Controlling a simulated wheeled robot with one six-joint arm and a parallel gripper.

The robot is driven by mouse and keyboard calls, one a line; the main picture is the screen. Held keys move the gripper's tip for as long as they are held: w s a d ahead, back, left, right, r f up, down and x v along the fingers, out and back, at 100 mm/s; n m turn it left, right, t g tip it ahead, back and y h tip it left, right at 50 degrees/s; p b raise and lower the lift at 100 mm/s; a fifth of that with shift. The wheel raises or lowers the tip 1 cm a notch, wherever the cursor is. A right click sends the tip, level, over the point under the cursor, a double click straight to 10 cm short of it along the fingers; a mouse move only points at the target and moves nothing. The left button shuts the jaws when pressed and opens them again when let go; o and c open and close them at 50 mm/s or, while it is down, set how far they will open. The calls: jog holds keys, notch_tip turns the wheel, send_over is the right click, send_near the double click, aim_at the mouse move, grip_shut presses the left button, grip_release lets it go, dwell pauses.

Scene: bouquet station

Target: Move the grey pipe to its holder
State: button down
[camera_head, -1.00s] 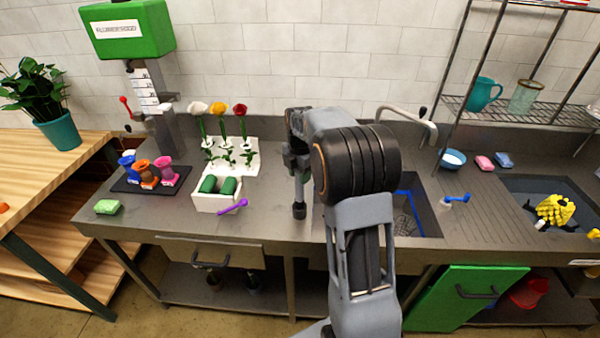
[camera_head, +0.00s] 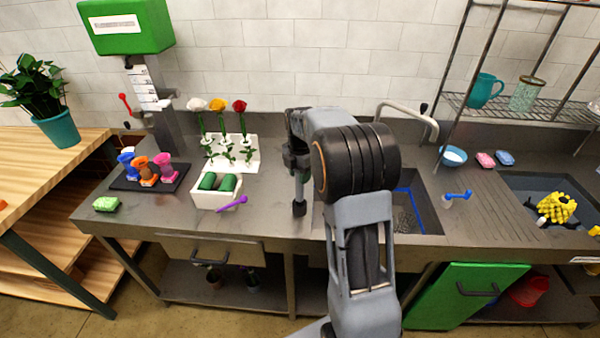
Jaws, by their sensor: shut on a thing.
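My gripper (camera_head: 298,168) points down over the middle of the counter, left of the sink, partly hidden by my own arm. It is shut on the grey pipe (camera_head: 299,192), a short upright piece with a wider dark lower end. The pipe's lower end is close to the counter top; I cannot tell whether it touches. Its upper part is hidden in the gripper. I cannot pick out the pipe's holder with certainty.
A white box (camera_head: 216,197) with green rolls and a purple tool (camera_head: 233,203) lie left of the gripper. Behind them is a white flower stand (camera_head: 246,153). A black tray (camera_head: 122,183) holds colored pieces. A sink (camera_head: 428,218) lies right. Counter is bare around the pipe.

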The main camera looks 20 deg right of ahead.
jog(key=shift+f, duration=0.4)
jog(key=c, duration=0.6)
grip_release()
jog(key=shift+r, duration=0.1)
notch_tip(320, 180, up, 14)
jog(key=b, duration=0.1)
jog(key=shift+f, duration=0.2)
dwell(0.3)
